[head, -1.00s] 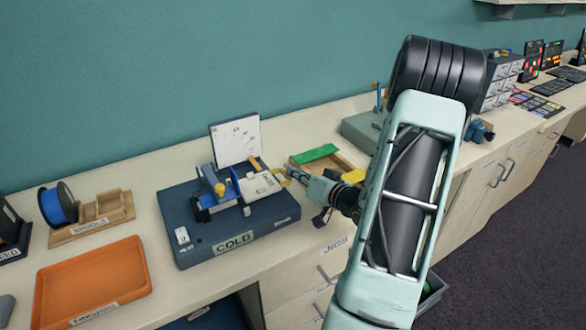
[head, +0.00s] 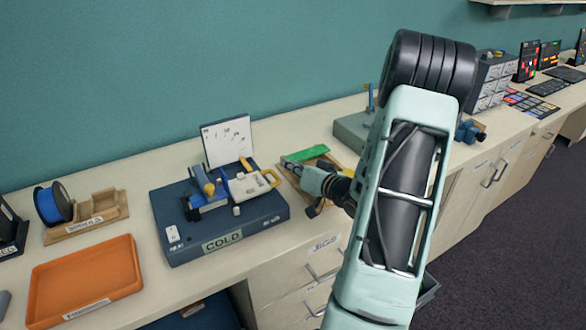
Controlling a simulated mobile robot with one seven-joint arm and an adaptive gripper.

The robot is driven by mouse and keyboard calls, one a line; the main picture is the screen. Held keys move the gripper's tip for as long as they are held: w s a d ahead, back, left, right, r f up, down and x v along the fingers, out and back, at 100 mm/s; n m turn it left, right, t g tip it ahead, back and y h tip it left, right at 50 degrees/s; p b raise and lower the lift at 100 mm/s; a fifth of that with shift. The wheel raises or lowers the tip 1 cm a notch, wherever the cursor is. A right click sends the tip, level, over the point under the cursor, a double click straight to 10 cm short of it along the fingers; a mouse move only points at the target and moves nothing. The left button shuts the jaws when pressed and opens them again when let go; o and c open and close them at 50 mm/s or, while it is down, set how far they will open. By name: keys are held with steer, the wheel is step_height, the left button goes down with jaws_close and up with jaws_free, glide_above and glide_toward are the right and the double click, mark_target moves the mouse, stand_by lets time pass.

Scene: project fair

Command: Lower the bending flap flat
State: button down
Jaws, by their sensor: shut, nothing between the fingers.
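The bending flap (head: 246,187) is a pale plate with a yellow loop handle (head: 270,179) on its right. It sits on a dark blue base (head: 190,247) labelled COLD and looks about level, though its exact angle is hard to judge. My arm covers part of the bench at right.
A white card (head: 227,141) stands behind the base. A wooden tray (head: 323,170) with a green piece (head: 307,153) lies behind my gripper. An orange tray (head: 85,277) and a blue spool (head: 58,204) are at left. A grey-green box (head: 355,130) stands farther back.

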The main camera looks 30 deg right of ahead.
steer(key=v, duration=1)
steer(key=shift+d+r+b, duration=0.3)
steer(key=shift+d, duration=0.05)
